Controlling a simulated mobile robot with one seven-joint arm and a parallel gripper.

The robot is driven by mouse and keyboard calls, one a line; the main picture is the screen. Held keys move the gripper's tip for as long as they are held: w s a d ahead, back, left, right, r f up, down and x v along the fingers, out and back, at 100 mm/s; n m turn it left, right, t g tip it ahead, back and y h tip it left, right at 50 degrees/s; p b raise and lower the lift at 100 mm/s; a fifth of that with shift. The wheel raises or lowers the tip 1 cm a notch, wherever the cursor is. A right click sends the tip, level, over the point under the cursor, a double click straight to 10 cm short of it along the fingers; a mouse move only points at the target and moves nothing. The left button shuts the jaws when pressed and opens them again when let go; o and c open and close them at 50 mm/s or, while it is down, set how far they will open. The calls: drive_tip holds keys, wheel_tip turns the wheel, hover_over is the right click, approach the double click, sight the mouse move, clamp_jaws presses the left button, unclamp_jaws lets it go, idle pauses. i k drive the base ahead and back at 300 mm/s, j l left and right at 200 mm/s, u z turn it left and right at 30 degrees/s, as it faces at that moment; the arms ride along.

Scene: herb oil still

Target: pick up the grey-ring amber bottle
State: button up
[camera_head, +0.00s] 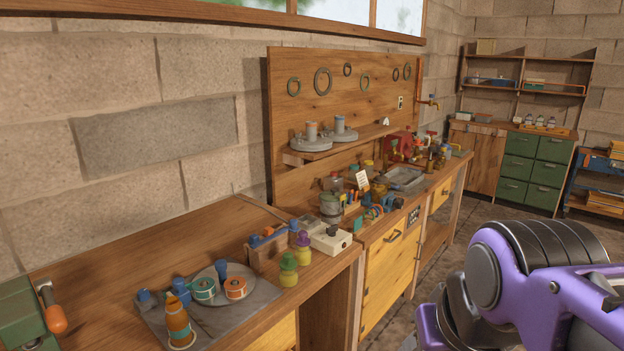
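An orange-amber bottle (178,322) with a pale and teal label stands upright at the front left, on a grey mat on the near wooden bench. I cannot make out a grey ring on it. A purple and dark part of my arm fills the lower right. My gripper's fingers do not show.
The grey mat (236,319) also bears a round plate (219,272) with two tape-like rolls. Yellow-green jars (288,272) and a white box (330,240) stand to its right. A cluttered bench with a metal sink (404,178) lies beyond. Bare floor (440,268) shows between bench and arm.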

sight(177, 320)
drive_tip(key=u, duration=1.4)
drive_tip(key=j+z, duration=0.35)
drive_tip(key=j, duration=0.2)
drive_tip(key=k+j+z, duration=0.15)
drive_tip(key=j+z, duration=0.2)
drive_tip(key=j, duration=0.2)
